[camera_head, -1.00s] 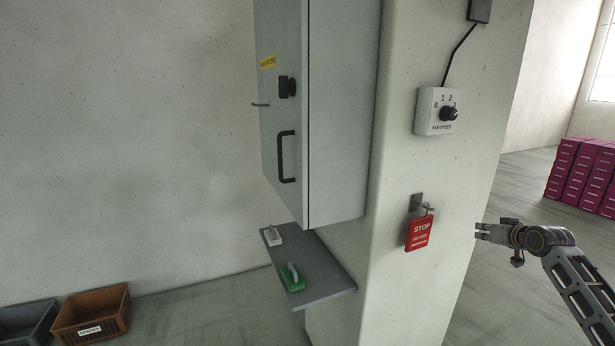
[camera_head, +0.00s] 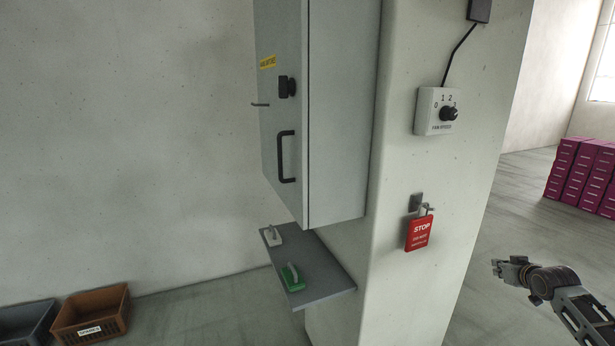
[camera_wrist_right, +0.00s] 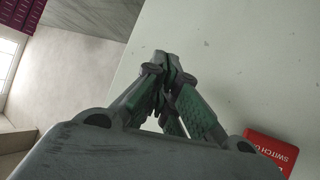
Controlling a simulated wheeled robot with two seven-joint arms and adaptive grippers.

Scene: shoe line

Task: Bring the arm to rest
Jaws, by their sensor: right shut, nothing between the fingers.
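My right gripper (camera_head: 497,267) is at the lower right of the head view, in free air to the right of the pillar. It is shut and empty; its closed fingertips also show in the right wrist view (camera_wrist_right: 162,62). A red STOP tag (camera_head: 419,232) hangs from a small grey bracket (camera_head: 416,203) on the pillar, apart from my gripper and to its left. Part of the red tag shows at the lower right of the right wrist view (camera_wrist_right: 270,150). My left gripper is not in view.
A grey cabinet (camera_head: 335,120) with a black handle hangs beside the pillar (camera_head: 450,170). A fan speed dial (camera_head: 437,111) is on the pillar. A shelf (camera_head: 325,285) holds a green-handled thing (camera_head: 292,278) and a white one (camera_head: 272,236). Crates (camera_head: 92,312) and magenta boxes (camera_head: 580,175) stand farther off.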

